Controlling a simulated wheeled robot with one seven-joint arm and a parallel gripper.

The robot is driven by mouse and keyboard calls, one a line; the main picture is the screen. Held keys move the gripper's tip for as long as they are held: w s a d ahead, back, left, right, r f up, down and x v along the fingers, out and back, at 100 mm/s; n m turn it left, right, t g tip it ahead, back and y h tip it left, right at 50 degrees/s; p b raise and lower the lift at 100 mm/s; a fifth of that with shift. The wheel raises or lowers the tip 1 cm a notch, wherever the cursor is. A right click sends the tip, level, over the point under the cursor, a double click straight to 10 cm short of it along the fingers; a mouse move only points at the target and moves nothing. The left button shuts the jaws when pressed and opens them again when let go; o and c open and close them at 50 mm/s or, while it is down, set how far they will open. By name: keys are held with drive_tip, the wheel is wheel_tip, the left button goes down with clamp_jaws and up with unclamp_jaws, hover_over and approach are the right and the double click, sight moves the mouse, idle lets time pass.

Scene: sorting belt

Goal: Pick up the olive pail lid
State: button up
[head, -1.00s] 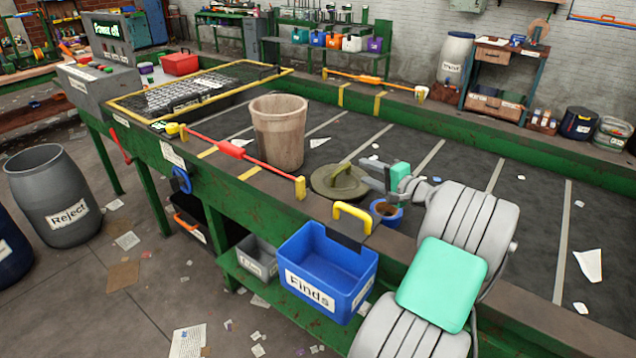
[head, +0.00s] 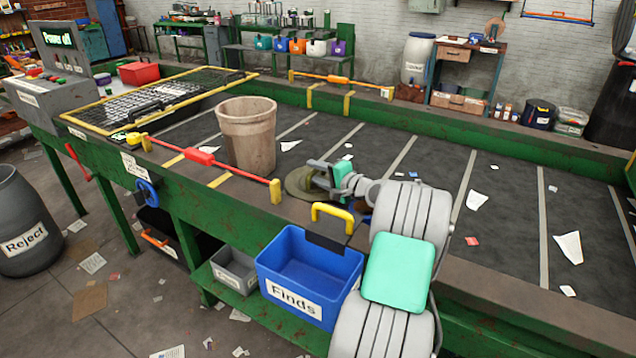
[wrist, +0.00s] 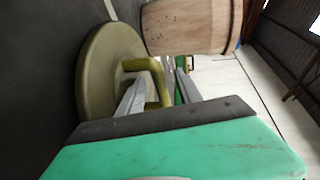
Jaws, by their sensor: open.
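The olive pail lid (head: 297,184) lies on the belt, beside the brown pail (head: 247,135). My gripper (head: 317,168) is at the lid and partly covers it in the head view. In the wrist view the lid (wrist: 95,75) shows as a round disc with an arched olive handle (wrist: 158,80). My gripper (wrist: 158,90) is open there, with part of the handle showing between its two fingers. I cannot tell whether a finger touches the handle. The pail also shows in the wrist view (wrist: 190,25), just beyond the lid.
A red bar with yellow ends (head: 202,157) runs along the belt's near edge. Paper scraps lie on the belt (head: 420,175), which is mostly clear to the right.

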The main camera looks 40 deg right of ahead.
drive_tip(key=shift+s, duration=0.1)
clamp_jaws()
idle(1.2)
